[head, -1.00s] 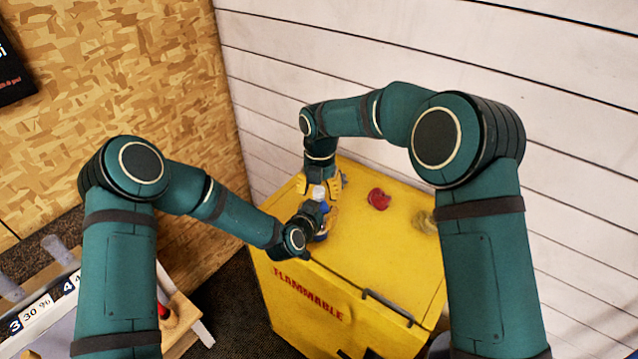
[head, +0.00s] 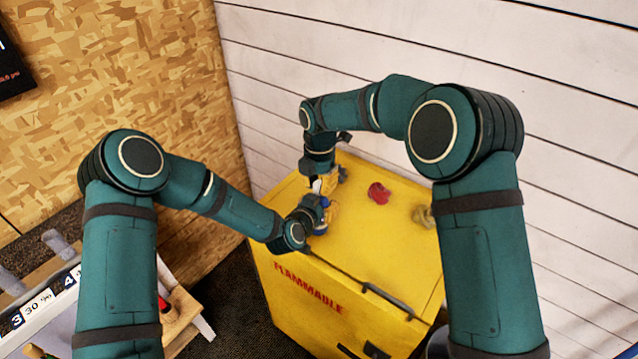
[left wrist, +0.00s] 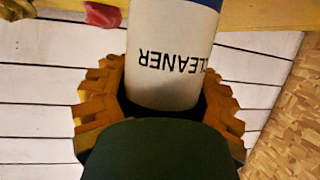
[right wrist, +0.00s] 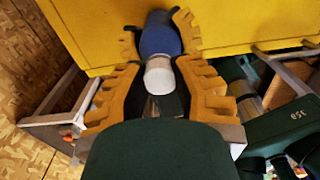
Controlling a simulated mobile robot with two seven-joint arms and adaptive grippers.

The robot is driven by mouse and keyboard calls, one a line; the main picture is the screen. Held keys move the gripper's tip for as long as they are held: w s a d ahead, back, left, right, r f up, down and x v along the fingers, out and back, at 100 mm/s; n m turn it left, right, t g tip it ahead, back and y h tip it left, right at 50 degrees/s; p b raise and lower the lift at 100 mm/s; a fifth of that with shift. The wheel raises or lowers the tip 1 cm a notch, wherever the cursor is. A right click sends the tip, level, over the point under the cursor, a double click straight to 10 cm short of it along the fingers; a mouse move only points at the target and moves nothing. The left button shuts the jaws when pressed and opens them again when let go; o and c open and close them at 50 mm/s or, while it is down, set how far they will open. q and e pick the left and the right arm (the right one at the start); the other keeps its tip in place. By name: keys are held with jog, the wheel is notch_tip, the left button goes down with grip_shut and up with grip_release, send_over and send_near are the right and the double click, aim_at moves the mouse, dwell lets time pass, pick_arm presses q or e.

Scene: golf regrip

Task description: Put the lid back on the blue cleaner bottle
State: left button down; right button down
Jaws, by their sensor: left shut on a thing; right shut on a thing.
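The cleaner bottle (left wrist: 172,60) is white with dark CLEANER lettering and blue parts. It stands upright above the front left of the yellow cabinet top. My left gripper (head: 321,218) is shut around its body from the side. My right gripper (head: 325,187) points down over the bottle's top, shut on the white lid (right wrist: 159,76). In the right wrist view the lid lines up with the blue part of the bottle (right wrist: 160,38). I cannot tell whether the lid is seated on the neck; the join is hidden.
The yellow cabinet (head: 385,255), marked FLAMMABLE, has a wide clear top. A red object (head: 378,193) and an olive lumpy object (head: 423,215) lie right of the grippers. A white plank wall (head: 290,80) rises behind. A wooden stand (head: 180,305) is at lower left.

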jog(key=shift+m, duration=0.9)
jog(key=c, duration=0.9)
grip_release()
jog(key=shift+o, duration=0.2)
jog(key=shift+r, duration=2.25)
